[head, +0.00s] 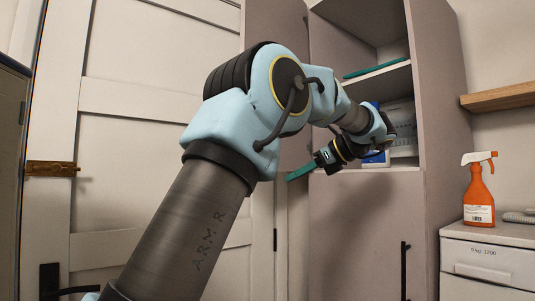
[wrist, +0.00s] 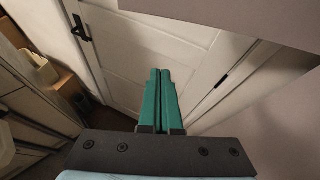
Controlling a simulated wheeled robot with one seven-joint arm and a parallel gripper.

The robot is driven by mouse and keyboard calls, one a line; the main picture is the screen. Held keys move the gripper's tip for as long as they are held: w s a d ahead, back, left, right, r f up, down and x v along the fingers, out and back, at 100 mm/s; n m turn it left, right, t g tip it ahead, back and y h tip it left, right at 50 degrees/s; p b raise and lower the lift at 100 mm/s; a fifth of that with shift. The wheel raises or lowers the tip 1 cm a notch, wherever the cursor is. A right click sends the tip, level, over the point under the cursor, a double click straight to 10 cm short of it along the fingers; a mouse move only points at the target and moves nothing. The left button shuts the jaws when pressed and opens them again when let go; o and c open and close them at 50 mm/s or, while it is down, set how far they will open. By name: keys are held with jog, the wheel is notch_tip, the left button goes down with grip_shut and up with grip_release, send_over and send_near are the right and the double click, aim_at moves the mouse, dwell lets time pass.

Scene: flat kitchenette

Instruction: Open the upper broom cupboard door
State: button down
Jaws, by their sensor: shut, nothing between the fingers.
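The tall grey-mauve broom cupboard (head: 440,110) stands right of centre in the head view, its upper compartment open to view. The upper door (head: 272,25) stands swung out to the left of the opening, partly hidden behind my arm. My gripper (head: 298,174) has green fingers and is in front of the opening's lower left, pointing left and away from the shelves. In the wrist view its fingers (wrist: 160,72) lie together with nothing between them. I cannot tell whether they touch the door. The lower cupboard door (head: 365,235) is shut, with a black vertical handle.
Inside the cupboard are shelves, a teal flat item (head: 377,68) and a partly hidden blue-and-white container (head: 377,158). A white room door (head: 130,130) is on the left.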

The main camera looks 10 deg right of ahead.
jog(key=s+d+r+y, duration=0.1)
jog(key=s+d+r, duration=0.25)
jog(key=r, duration=0.35)
jog(key=w+a+f+t+p, duration=0.1)
jog(key=w+a+f+p, duration=0.1)
jog(key=w+a, duration=0.7)
jog(key=shift+a+f+m, duration=0.4)
